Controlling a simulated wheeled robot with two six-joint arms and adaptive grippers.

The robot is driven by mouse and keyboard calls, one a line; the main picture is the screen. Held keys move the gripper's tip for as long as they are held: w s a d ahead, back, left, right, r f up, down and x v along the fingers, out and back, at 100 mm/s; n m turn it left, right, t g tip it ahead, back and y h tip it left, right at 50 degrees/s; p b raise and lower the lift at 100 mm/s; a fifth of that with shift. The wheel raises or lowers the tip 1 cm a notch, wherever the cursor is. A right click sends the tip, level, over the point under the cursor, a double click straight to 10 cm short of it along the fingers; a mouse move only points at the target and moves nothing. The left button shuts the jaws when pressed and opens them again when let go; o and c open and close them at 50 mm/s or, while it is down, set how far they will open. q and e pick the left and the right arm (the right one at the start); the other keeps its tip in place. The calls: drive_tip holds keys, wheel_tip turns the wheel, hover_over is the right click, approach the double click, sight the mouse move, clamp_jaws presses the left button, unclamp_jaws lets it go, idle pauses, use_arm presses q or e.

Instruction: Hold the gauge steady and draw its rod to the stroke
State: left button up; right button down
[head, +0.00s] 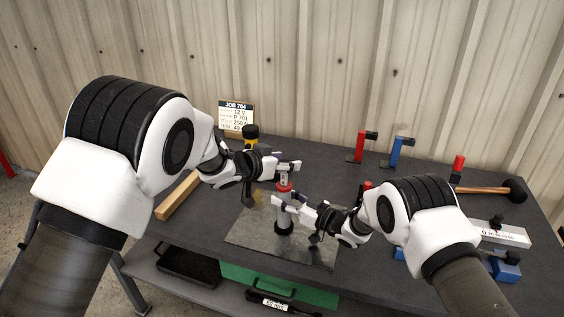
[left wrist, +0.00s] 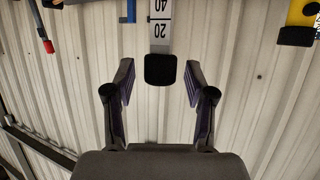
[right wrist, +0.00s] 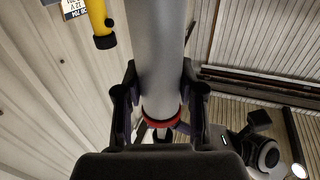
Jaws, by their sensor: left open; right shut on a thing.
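The gauge stands upright near the middle of the bench, with a grey cylindrical body (head: 285,222) and a red collar (head: 284,187). My right gripper (head: 285,205) is shut around the upper body just below the collar; the right wrist view shows the grey body (right wrist: 155,55) and red collar (right wrist: 161,119) between its fingers. My left gripper (head: 287,169) is open at the top of the gauge. In the left wrist view a pale rod (left wrist: 160,33) marked 20 and 40 ends in a black knob (left wrist: 160,70) between the parted fingers, apart from both. Its lower part is hidden.
A job card (head: 236,113) stands at the back beside a yellow, black-capped object (head: 251,142). Red (head: 360,146) and blue (head: 397,151) brackets stand behind. A mallet (head: 490,190) and a white scaled block (head: 503,234) lie right. A metal plate (head: 247,238) lies under the gauge.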

drive_tip(key=shift+f, duration=0.1)
use_arm(q)
drive_tip(key=v, duration=1.2)
drive_tip(key=shift+r, duration=0.1)
use_arm(e)
drive_tip(key=c, duration=0.6)
unclamp_jaws()
